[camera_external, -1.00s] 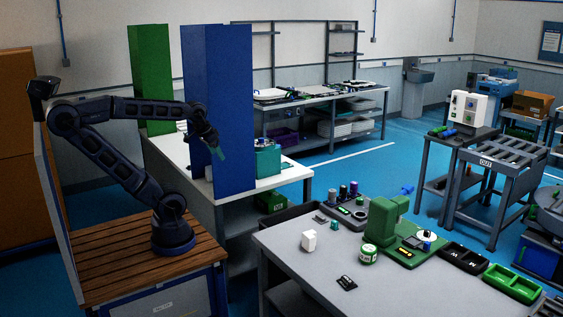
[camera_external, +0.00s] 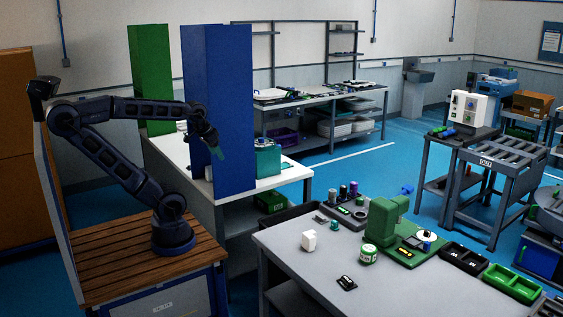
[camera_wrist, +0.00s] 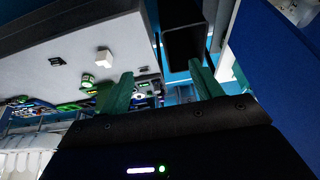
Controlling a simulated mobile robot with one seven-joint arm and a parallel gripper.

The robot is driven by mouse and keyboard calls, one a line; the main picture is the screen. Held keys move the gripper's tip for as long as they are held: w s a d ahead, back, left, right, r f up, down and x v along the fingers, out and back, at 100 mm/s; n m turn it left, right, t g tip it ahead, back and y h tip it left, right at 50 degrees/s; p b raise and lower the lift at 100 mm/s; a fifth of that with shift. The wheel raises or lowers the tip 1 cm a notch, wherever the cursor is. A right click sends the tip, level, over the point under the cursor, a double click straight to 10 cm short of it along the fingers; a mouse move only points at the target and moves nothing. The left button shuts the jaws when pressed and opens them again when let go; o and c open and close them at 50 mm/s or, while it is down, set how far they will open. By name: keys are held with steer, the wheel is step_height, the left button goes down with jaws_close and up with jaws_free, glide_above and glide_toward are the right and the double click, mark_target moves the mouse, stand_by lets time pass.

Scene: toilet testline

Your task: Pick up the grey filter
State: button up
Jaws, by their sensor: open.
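A small grey cylinder (camera_external: 343,192), possibly the grey filter, stands on the dark tray at the back edge of the grey table, beside a purple one (camera_external: 354,187). It is too small to identify surely. My gripper (camera_external: 219,151) hangs in front of the tall blue panel, well to the left of and above the grey table, far from the cylinder. In the wrist view my gripper (camera_wrist: 162,86) has its two green fingers spread wide with nothing held. Small items on the tray show between the fingers, but I cannot pick out the filter there.
The blue panel (camera_external: 220,110) stands close to my gripper on the white bench. A teal box (camera_external: 267,160) stands to its right. The grey table (camera_external: 290,258) holds a white block (camera_external: 309,241), a green machine (camera_external: 382,222) and bins. Its front left is mostly clear.

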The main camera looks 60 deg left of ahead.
steer(key=m+g+h, duration=0.1)
steer(key=m+h, duration=0.1)
steer(key=m, duration=0.5)
glide_above(336, 201)
steer(key=s+a, duration=0.4)
steer(key=s, duration=0.1)
step_height(336, 201, down, 24)
steer(key=shift+w+d+r+x, duration=0.1)
steer(key=shift+w+d+x, duration=0.05)
steer(key=shift+x, duration=1.75)
steer(key=shift+w+d+r+x, duration=0.1)
steer(key=shift+d+x, duration=0.05)
steer(key=shift+x, duration=1.75)
steer(key=shift+w+d+x, duration=0.1)
steer(key=shift+w+x, duration=0.05)
steer(key=shift+x, duration=1.75)
steer(key=shift+c, duration=0.5)
steer(key=c, duration=1)
